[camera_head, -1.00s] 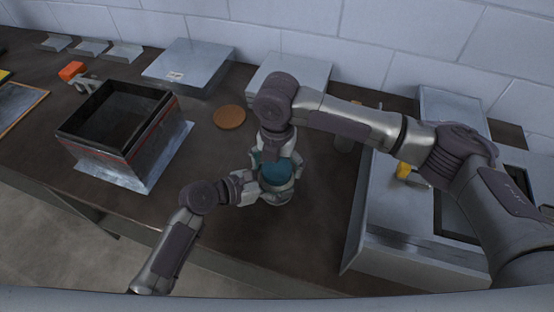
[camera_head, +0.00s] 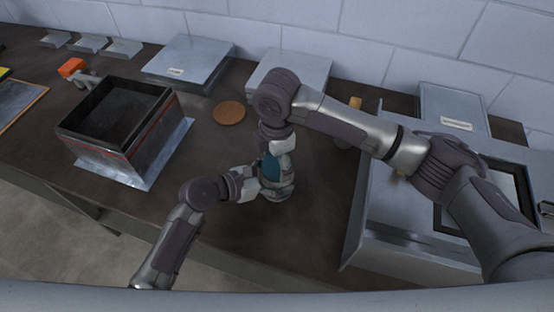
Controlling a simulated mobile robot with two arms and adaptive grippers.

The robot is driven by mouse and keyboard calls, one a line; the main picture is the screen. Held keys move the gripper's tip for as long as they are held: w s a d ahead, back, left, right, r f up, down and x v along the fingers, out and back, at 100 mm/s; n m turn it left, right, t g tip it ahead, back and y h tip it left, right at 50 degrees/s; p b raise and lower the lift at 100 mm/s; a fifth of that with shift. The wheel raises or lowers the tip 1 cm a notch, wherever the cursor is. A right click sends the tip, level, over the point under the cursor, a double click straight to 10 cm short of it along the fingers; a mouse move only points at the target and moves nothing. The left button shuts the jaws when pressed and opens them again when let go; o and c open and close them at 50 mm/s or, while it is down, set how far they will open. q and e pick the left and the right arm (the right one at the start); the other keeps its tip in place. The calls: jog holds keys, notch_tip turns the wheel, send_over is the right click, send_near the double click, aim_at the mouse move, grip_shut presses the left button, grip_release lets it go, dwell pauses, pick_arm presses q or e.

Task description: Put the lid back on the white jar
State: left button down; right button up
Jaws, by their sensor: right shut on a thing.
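The white jar (camera_head: 280,192) with a teal band stands upright on the dark bench, in the middle of the head view. My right gripper (camera_head: 278,150) points down over the jar's top and is shut on what seems to be the lid, which its fingers hide. I cannot see whether the lid and the jar's rim are level. My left gripper (camera_head: 258,182) reaches in from the left with its fingers at the jar's side. Whether they close on it is not clear.
A round brown disc (camera_head: 229,113) lies behind the jar. An open dark box (camera_head: 85,142) stands on a metal sheet at left. Metal plates (camera_head: 186,62) lie along the wall. A large metal unit (camera_head: 400,240) fills the right. The bench front near the jar is clear.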

jog(key=m, duration=0.5)
jog(key=shift+a+f, duration=0.1)
jog(key=m, duration=1)
jog(key=shift+m, duration=0.3)
jog(key=m, duration=0.3)
jog(key=o, duration=1.3)
notch_tip(320, 180, up, 12)
